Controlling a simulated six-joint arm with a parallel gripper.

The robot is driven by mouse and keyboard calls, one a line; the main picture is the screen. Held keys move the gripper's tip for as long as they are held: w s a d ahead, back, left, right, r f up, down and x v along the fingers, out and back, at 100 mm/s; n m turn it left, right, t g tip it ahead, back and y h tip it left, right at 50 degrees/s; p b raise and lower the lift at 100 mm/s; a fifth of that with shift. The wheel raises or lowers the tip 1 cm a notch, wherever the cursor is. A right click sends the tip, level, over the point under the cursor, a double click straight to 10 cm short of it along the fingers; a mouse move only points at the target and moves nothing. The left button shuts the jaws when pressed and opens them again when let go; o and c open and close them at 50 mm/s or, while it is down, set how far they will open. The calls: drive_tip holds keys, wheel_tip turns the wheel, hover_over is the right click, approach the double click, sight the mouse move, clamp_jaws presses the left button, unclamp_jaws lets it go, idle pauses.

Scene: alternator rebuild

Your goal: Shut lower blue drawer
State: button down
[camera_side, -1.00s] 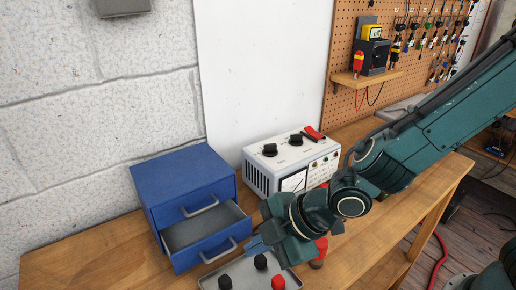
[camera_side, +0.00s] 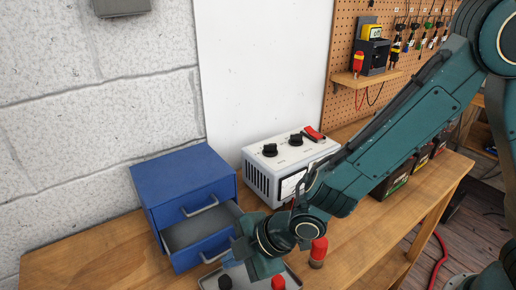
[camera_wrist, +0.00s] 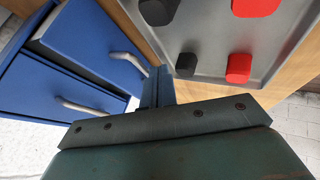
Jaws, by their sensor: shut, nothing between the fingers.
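The blue cabinet (camera_side: 180,178) stands against the wall on the bench with two drawers. Its lower blue drawer (camera_side: 188,256) is pulled partway out, and its grey inside shows empty in the visible part. The upper drawer (camera_side: 190,208) is shut. My gripper (camera_side: 240,252) is shut and empty, just right of the lower drawer's front and handle. In the wrist view the fingers (camera_wrist: 158,86) are beside the lower drawer's handle (camera_wrist: 130,62), and the drawer front (camera_wrist: 92,42) is to their left. I cannot tell whether they touch it. My gripper hides the drawer's right end.
A grey tray (camera_wrist: 208,52) with black and red caps lies close to my fingers. A red-topped post (camera_side: 318,252) stands right of my gripper. A white test box (camera_side: 262,180) stands behind my arm. Black batteries (camera_side: 396,180) are at the right.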

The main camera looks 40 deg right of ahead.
sight(217, 247)
idle(0.3)
drive_tip(key=w, duration=0.7)
drive_tip(key=shift+w, duration=0.4)
drive_tip(key=shift+w+d+r, duration=0.1)
drive_tip(key=shift+r, duration=0.05)
drive_tip(key=shift+r, duration=0.1)
drive_tip(key=shift+s+d+r, duration=0.3)
drive_tip(key=shift+r, duration=0.2)
drive_tip(key=v, duration=0.8)
drive_tip(key=shift+s, duration=0.45)
drive_tip(key=shift+d+r, duration=0.1)
drive_tip(key=shift+r, duration=0.05)
